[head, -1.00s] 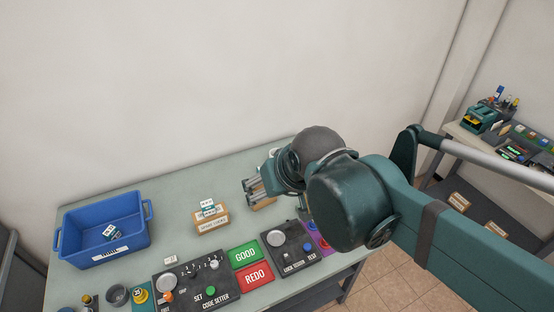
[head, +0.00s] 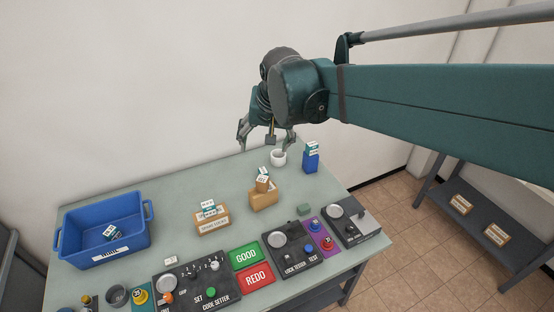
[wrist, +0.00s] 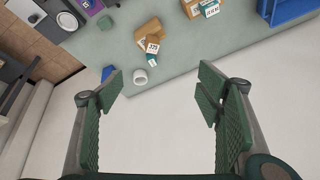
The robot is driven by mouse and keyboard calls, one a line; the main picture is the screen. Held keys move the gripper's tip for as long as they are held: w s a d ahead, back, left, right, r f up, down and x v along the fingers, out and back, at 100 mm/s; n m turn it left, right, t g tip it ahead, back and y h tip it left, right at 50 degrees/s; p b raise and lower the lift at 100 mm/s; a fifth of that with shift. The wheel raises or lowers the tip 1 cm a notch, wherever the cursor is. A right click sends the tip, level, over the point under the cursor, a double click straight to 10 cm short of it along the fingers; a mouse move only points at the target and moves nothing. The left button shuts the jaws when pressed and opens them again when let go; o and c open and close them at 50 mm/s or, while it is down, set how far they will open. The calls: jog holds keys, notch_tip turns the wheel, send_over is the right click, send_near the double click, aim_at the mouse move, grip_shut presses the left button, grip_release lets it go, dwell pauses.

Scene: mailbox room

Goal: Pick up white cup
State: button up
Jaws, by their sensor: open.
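The white cup (head: 278,158) stands on the grey-green table (head: 170,205) near its back edge. In the wrist view the cup (wrist: 140,77) shows near the table edge, to the right of the left finger's tip. My gripper (head: 266,140) is open and empty, held above the back of the table near the cup. In the wrist view my gripper (wrist: 160,88) has its fingers wide apart with nothing between them at the tips.
A blue block (head: 311,162) with a white-and-teal box on top stands right of the cup. A brown holder (head: 263,199) with boxes stands in front. A blue bin (head: 100,230) is at left. Control panels line the front. A wall rises behind.

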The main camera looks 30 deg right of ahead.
jog(key=w+d+f+m+g, duration=0.1)
jog(key=w+d+f+m, duration=0.2)
jog(key=w, duration=0.5)
jog(key=w+d+f+m+g+b, duration=0.1)
jog(key=w+d+f+m, duration=0.1)
jog(key=w+d+f, duration=0.35)
jog(key=w+d+f+m+g, duration=0.1)
jog(key=w+d+f+m, duration=0.1)
jog(key=w, duration=0.8)
jog(key=w+d+f+m+g, duration=0.1)
jog(key=w+d+f+m, duration=0.2)
jog(key=f, duration=0.9)
jog(key=w+d+f+m+g+b, duration=0.1)
jog(key=w+d+f+m, duration=0.3)
jog(key=w+d+f, duration=0.4)
jog(key=shift+w+d+f, duration=0.3)
jog(key=shift+w+f, duration=1.05)
jog(key=shift+f, duration=0.9)
jog(key=shift+f, duration=1.25)
jog(key=shift+f, duration=0.1)
